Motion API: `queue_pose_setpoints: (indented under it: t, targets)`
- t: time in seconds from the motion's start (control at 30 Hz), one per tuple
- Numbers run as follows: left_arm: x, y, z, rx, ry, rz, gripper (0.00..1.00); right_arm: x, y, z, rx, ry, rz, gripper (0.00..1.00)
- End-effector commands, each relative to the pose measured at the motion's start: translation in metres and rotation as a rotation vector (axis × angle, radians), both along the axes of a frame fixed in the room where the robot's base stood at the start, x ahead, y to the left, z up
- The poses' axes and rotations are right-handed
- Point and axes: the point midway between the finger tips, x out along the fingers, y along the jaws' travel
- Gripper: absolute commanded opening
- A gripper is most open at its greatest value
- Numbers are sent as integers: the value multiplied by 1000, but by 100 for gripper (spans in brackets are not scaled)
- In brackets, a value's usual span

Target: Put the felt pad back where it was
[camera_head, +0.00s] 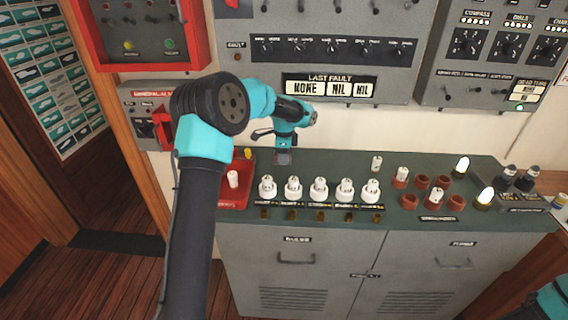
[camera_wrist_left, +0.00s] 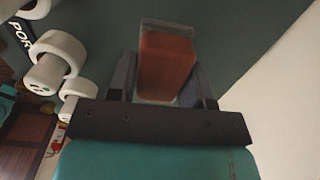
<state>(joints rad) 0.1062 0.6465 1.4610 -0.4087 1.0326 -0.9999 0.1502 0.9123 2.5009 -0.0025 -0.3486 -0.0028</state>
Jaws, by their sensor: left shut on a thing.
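My left gripper (camera_head: 284,148) is over the back of the dark green counter, right of the red tray. It is shut on a small reddish-brown block with grey edges, which I take to be the felt pad (camera_wrist_left: 166,62). In the left wrist view the block sits between the two fingers (camera_wrist_left: 164,90). In the head view the pad (camera_head: 283,158) is a small patch below the gripper, close to the counter top; I cannot tell whether it touches. My right gripper is not in view.
A red tray (camera_head: 234,202) holds a white piece and a yellow one. White knobbed fittings (camera_head: 319,190) stand in a row on the counter (camera_head: 330,162). Red-brown sockets (camera_head: 410,202) and lit lamps (camera_head: 484,197) are at the right. The counter's back middle is mostly clear.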

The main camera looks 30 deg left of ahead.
Motion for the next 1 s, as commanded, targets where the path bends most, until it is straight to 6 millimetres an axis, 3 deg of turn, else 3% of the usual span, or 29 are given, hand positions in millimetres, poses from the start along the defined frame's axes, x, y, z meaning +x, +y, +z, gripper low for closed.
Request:
queue_pose_setpoints:
  t: [0.23,0.67,0.7,0.93,1.0]
  targets:
    - [0,0,-33,-1,2,-1,24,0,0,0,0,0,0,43]
    - [0,0,-39,0,2,-1,24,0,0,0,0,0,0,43]
    - [0,0,-39,0,2,-1,48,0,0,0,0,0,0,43]
    - [0,0,-38,0,1,-1,70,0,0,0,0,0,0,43]
    - [0,0,-38,0,1,-1,72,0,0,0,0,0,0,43]
